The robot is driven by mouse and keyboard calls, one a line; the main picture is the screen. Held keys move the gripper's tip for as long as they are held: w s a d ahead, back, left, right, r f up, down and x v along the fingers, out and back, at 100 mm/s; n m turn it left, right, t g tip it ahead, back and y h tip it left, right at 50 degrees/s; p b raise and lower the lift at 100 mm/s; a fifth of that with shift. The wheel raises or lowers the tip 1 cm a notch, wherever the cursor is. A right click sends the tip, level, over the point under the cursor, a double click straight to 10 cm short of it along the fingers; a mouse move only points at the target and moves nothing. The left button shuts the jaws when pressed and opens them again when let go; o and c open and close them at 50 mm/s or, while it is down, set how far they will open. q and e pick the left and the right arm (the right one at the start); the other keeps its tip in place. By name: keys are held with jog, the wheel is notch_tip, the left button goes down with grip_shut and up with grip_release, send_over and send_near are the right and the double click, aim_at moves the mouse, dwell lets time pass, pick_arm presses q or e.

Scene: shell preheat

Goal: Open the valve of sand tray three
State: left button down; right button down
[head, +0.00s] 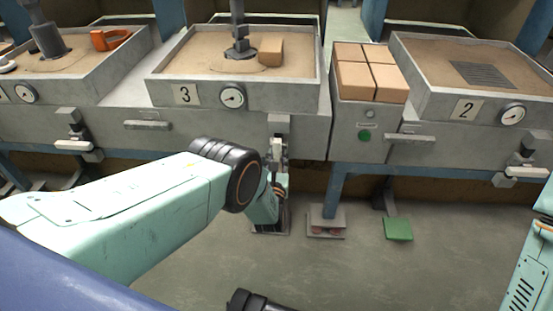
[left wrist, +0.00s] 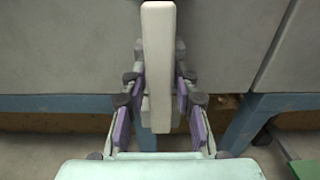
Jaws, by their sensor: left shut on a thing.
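Sand tray three (head: 210,92) is a grey metal box of sand with a "3" plate (head: 185,95) and a round gauge (head: 232,97) on its front. Its valve (head: 278,124) is on the grey front below the tray's right end. The valve's pale lever (left wrist: 158,60) stands upright in the left wrist view, between my left gripper's two purple-padded fingers (left wrist: 158,105). My left gripper (head: 278,172) is shut on this lever; its wrist partly hides the fingers in the head view. My right gripper is not in view.
Tray two (head: 432,98) is at the right, its valve lever (head: 525,171) lying level. The left tray's valve lever (head: 73,146) also lies level. A grey drawer handle (head: 147,125) is left of valve three. A green pedal (head: 398,229) and blue legs (head: 333,190) stand below.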

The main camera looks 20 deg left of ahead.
pick_arm(q)
jog(key=c, duration=1.2)
grip_release()
jog(key=shift+o, duration=0.2)
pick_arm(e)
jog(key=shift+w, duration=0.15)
pick_arm(q)
jog(key=shift+s, duration=0.1)
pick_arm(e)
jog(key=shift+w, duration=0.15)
